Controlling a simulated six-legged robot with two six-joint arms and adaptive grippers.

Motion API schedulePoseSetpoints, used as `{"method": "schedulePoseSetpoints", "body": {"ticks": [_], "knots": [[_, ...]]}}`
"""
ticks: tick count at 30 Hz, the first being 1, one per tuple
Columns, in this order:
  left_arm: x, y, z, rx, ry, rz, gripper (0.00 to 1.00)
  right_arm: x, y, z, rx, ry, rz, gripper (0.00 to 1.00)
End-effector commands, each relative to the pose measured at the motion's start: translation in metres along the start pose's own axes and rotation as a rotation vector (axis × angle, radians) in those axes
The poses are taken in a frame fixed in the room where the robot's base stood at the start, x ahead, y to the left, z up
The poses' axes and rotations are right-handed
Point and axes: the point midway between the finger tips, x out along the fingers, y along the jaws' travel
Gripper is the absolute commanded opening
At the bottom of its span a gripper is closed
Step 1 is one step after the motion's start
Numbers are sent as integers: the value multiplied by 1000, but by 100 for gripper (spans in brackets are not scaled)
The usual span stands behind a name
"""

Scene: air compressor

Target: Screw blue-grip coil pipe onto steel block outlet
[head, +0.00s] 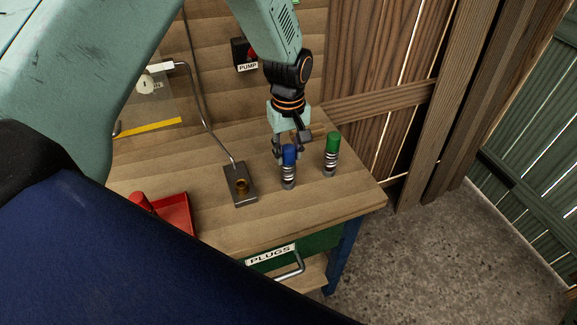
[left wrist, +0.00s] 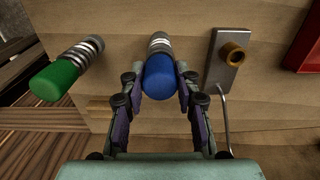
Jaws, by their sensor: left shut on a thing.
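The blue-grip coil pipe (head: 289,170) stands upright on the wooden bench, with a blue top and a metal coil below. My left gripper (head: 289,148) comes down from above and is shut on its blue grip. In the left wrist view the blue grip (left wrist: 159,77) sits between the two fingers (left wrist: 160,85). The steel block (head: 240,185) lies on the bench to the left of the pipe, apart from it. Its brass outlet (head: 242,187) faces up and is empty; it also shows in the left wrist view (left wrist: 232,54). My right gripper is not in view.
A green-grip coil pipe (head: 331,155) stands close to the right of the blue one. A red tray (head: 175,213) with a red cylinder is at the left. A thin metal tube (head: 205,115) runs up from the block. The bench's right edge (head: 365,185) is near.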

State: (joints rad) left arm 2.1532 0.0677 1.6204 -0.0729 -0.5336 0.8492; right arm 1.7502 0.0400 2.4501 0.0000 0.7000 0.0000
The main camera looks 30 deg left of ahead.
Motion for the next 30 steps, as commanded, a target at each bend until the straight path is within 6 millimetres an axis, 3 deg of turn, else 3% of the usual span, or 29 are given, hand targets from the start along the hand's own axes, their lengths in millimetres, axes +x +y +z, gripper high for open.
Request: {"method": "schedulePoseSetpoints", "body": {"ticks": [5,13,30], "knots": [[0,0,0,0,1,1,0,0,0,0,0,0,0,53],[-5,0,0,0,1,1,0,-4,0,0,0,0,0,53],[-40,0,0,0,1,1,0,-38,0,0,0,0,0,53]]}}
